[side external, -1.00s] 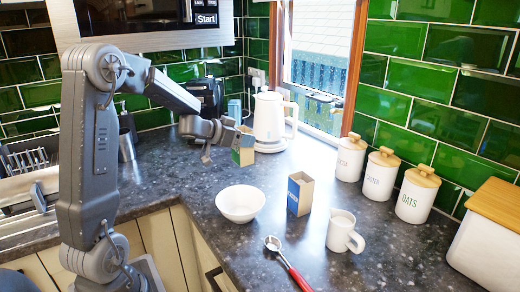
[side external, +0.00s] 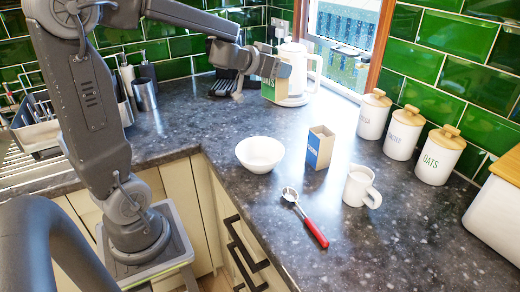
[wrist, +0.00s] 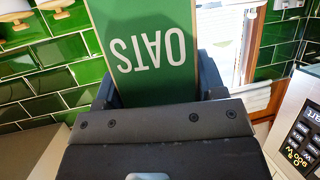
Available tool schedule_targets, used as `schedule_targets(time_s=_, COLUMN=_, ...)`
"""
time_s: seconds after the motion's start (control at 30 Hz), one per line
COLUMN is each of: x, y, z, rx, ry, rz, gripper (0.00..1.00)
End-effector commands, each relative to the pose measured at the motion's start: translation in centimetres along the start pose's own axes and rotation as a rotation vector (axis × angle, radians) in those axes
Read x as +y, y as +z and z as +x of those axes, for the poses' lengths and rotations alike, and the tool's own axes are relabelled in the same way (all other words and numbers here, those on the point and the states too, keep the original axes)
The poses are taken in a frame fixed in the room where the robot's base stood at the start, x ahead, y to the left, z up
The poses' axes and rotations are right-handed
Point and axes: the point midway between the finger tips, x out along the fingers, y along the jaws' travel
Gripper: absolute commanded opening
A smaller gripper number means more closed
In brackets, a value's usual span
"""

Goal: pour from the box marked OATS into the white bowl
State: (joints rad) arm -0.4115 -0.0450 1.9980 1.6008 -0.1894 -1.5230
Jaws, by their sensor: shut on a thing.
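My gripper (side external: 276,70) is shut on the green and brown box marked OATS (wrist: 146,48). In the side view the box (side external: 270,91) is held in front of the kettle, behind the bowl and above its level, and looks roughly upright. In the wrist view its lettering appears upside down and its upper part is cut off. The white bowl (side external: 260,154) stands on the dark counter and its visible inside looks empty.
A blue box (side external: 320,148), a white jug (side external: 359,187) and a red-handled spoon (side external: 306,220) are near the bowl. A white kettle (side external: 294,72) stands behind. White canisters, one also marked OATS (side external: 439,156), line the right wall. The counter (side external: 215,125) left of the bowl is clear.

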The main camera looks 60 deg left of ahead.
Motion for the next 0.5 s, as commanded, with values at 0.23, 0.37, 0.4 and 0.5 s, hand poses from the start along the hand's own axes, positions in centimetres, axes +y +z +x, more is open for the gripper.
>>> schedule_targets(time_s=0.23, x=6.6, y=1.1, z=-3.8, rx=0.006, ry=-0.158, rz=-0.084, gripper=0.37)
schedule_targets(time_s=0.37, x=8.8, y=2.5, z=-6.7, rx=0.002, ry=-0.248, rz=-0.128, gripper=0.37)
schedule_targets(time_s=0.4, x=9.3, y=3.0, z=-7.7, rx=0.000, ry=-0.275, rz=-0.140, gripper=0.37)
schedule_targets(time_s=0.5, x=10.1, y=4.2, z=-10.1, rx=-0.003, ry=-0.338, rz=-0.167, gripper=0.37)
